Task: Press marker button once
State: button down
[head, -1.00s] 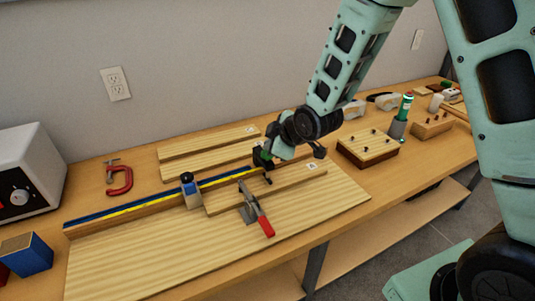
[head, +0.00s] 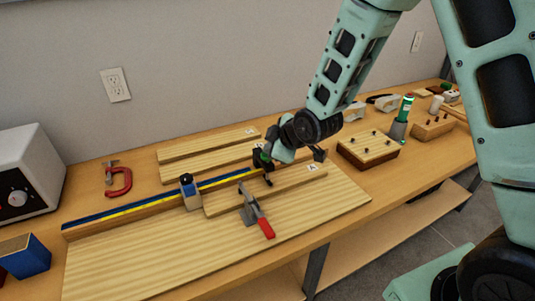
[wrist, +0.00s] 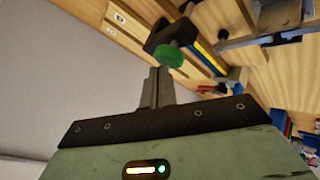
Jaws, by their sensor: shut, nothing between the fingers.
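The marker is a dark block with a round green button (wrist: 169,55), seen in the wrist view just beyond my fingertips. In the head view the green button (head: 262,158) shows small on the fence rail, partly hidden by my wrist. My gripper (wrist: 160,72) is shut and empty, with its tips close to the green button; I cannot tell whether they touch it. In the head view my gripper (head: 273,155) is beside the marker, at the right part of the rail.
A blue and yellow measuring rail (head: 140,205) crosses the wide board (head: 160,260). A stop block (head: 190,192) sits on it. A toggle clamp with a red handle (head: 266,228) stands in front.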

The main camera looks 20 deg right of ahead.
jog(key=shift+f, duration=0.35)
jog(key=shift+r, duration=0.1)
jog(key=shift+r+p, duration=0.5)
jog(key=shift+r, duration=0.55)
notch_tip(320, 180, up, 6)
jog(key=p, duration=0.4)
dwell(0.7)
